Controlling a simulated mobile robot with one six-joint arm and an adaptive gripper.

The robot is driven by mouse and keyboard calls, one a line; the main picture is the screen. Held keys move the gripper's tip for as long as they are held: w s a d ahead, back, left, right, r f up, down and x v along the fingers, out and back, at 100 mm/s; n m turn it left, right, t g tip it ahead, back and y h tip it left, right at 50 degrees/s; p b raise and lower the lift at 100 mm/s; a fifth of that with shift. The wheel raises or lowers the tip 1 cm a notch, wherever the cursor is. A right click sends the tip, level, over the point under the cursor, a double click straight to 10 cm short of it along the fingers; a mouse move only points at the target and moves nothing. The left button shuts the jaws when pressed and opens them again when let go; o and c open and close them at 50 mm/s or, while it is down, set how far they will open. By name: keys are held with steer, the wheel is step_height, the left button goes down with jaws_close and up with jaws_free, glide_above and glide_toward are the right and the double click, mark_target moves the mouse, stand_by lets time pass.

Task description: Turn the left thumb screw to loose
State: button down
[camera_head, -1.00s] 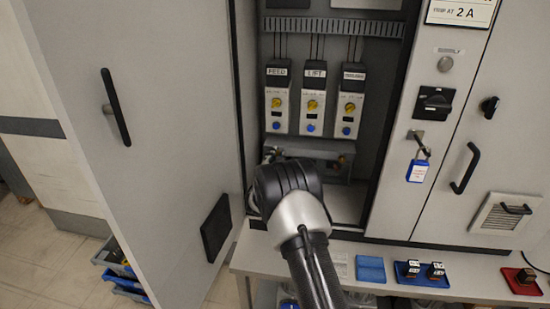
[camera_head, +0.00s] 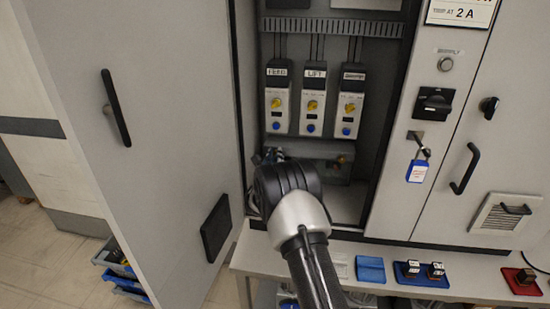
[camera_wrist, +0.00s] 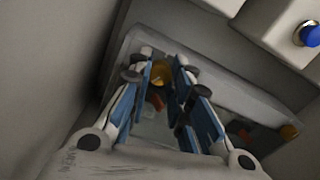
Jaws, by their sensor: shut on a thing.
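The left thumb screw (camera_wrist: 159,74) is a brass-yellow knob at the left end of a grey unit low in the open cabinet. In the wrist view my gripper (camera_wrist: 164,70) has its blue-padded fingers on both sides of it, shut on it. Which way the screw is turned cannot be read. The right thumb screw (camera_wrist: 289,132) shows at the unit's other end, and also in the head view (camera_head: 342,159). In the head view my arm hides the left screw and most of my gripper (camera_head: 268,156).
The grey unit (camera_head: 315,148) sits below three modules with yellow knobs and blue buttons, the middle one labelled LIFT (camera_head: 313,100). The open cabinet door (camera_head: 165,150) stands close on the left. A shelf in front holds a blue block (camera_head: 370,269) and a blue tray (camera_head: 421,281).

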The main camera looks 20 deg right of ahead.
steer(key=shift+n, duration=0.9)
steer(key=shift+r, duration=0.1)
steer(key=c, duration=1.4)
jaws_free()
steer(key=shift+c, duration=0.2)
steer(key=shift+a, duration=0.1)
steer(key=v, duration=1.2)
